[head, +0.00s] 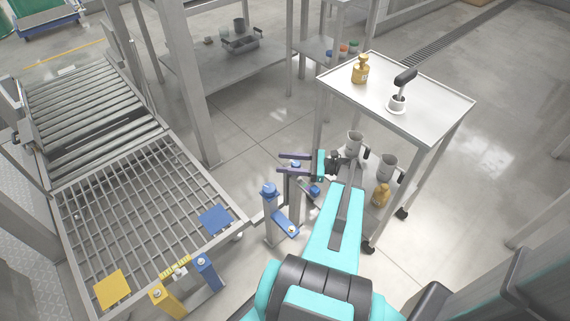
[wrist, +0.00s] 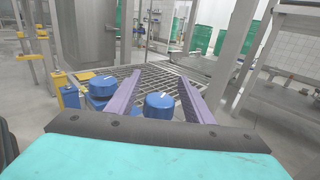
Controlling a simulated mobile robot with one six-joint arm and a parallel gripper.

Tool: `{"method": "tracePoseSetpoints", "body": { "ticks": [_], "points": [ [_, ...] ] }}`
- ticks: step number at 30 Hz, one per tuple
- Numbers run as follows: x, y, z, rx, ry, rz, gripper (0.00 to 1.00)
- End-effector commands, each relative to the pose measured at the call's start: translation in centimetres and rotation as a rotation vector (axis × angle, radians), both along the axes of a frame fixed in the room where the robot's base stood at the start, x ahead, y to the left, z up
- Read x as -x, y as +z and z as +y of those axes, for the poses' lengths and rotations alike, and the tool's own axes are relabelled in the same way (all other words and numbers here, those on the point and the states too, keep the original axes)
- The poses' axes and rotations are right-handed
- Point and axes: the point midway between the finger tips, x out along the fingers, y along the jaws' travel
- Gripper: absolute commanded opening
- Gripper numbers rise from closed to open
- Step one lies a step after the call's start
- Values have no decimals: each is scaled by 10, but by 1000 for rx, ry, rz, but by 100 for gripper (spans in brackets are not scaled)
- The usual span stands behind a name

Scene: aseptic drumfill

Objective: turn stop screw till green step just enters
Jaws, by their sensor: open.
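My gripper (head: 294,164) is open, its two purple fingers spread. In the wrist view its fingers (wrist: 155,96) reach forward on either side of a round blue knob (wrist: 158,104), which appears between them; I cannot tell whether they touch it. A second blue knob (wrist: 101,86) is left of the left finger. In the head view a blue knob (head: 268,188) tops a post left of and below the gripper, and a small blue cap (head: 296,163) shows between the fingers. I cannot tell which of these is the stop screw. No green step can be made out.
A grating table (head: 140,195) with a blue plate (head: 215,219) and a yellow plate (head: 112,289) lies left. Blue (head: 208,275) and yellow (head: 168,302) brackets stand at its front edge.

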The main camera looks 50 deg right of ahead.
Motion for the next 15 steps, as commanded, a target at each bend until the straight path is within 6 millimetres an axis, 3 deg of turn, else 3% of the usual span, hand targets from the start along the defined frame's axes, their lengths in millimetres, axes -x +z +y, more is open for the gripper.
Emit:
{"method": "tracePoseSetpoints", "body": {
  "ticks": [8,15],
  "points": [
    [-1,0,1,0,0,0,47],
    [-1,0,1,0,1,0,10]
  ]
}}
